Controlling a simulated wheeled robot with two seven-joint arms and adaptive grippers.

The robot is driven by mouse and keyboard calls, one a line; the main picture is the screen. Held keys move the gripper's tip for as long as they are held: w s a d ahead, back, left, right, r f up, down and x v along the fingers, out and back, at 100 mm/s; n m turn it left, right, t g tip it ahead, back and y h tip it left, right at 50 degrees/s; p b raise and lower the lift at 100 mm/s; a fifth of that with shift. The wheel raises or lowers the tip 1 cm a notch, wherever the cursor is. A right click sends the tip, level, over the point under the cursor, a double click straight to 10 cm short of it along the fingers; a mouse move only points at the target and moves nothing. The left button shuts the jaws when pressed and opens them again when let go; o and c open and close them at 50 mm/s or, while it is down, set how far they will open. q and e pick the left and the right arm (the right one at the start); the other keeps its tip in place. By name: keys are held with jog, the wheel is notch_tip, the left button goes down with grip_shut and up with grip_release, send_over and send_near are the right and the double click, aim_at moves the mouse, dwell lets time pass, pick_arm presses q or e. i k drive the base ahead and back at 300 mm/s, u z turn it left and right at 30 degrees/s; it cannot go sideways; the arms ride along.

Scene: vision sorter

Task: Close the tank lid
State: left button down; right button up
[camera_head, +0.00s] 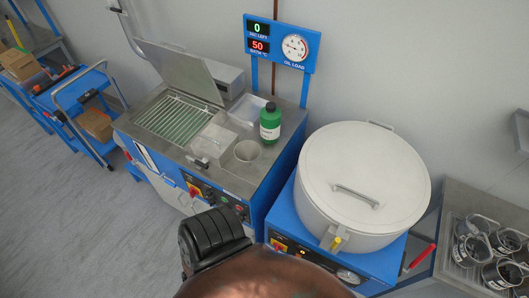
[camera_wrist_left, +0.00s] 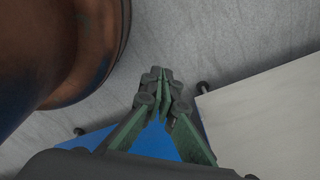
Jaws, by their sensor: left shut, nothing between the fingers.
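In the head view the tank lid (camera_head: 178,71) is a flat grey panel, raised and leaning back along the rear edge of a steel-topped blue bench. Below it the tank opening (camera_head: 174,122) shows a pale green ribbed rack inside. My left gripper (camera_wrist_left: 165,75) is in the wrist view, its green-and-black fingers together and empty. A blue surface (camera_wrist_left: 155,143) and a pale flat panel (camera_wrist_left: 265,115) lie beyond the fingers. I cannot tell whether the fingers touch anything. The left gripper's fingers do not show in the head view. My right gripper is in neither view.
A green bottle (camera_head: 270,124), a beaker (camera_head: 246,152) and a clear box (camera_head: 213,143) stand right of the opening. A large round white vessel (camera_head: 325,205) has its own handled cover on. A blue cart (camera_head: 75,100) stands left; a steel rack (camera_head: 447,228) holds several jugs.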

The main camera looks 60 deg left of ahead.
aim_at(187, 72)
jog(key=z, duration=1)
jog(key=k, duration=1.85)
jog(key=u, duration=2.5)
jog(key=k, duration=0.5)
jog(key=u, duration=1.15)
jog(key=i, duration=0.85)
jog(key=z, duration=1.3)
